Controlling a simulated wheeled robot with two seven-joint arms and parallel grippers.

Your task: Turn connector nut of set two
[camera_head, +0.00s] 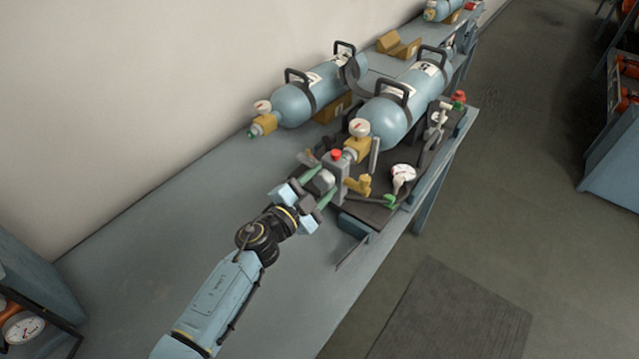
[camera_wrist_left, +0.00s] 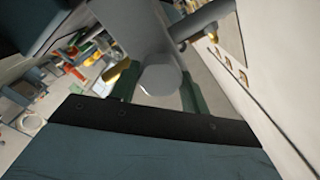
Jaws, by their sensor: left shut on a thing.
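A blue cylinder (camera_head: 395,112) with a black handle lies on a dark board on the bench. A white-faced gauge and a yellow valve (camera_head: 357,148) sit at its near end. In front of that stands a grey block with a red knob (camera_head: 337,154). A grey connector nut (camera_head: 325,180) is on the block's near side; its hexagonal end faces me in the left wrist view (camera_wrist_left: 160,80). My left gripper (camera_head: 319,186) is shut on this nut, its green fingers on either side. The set's number is not readable. My right gripper is out of view.
A second blue cylinder (camera_head: 305,98) lies by the wall on a yellow cradle.

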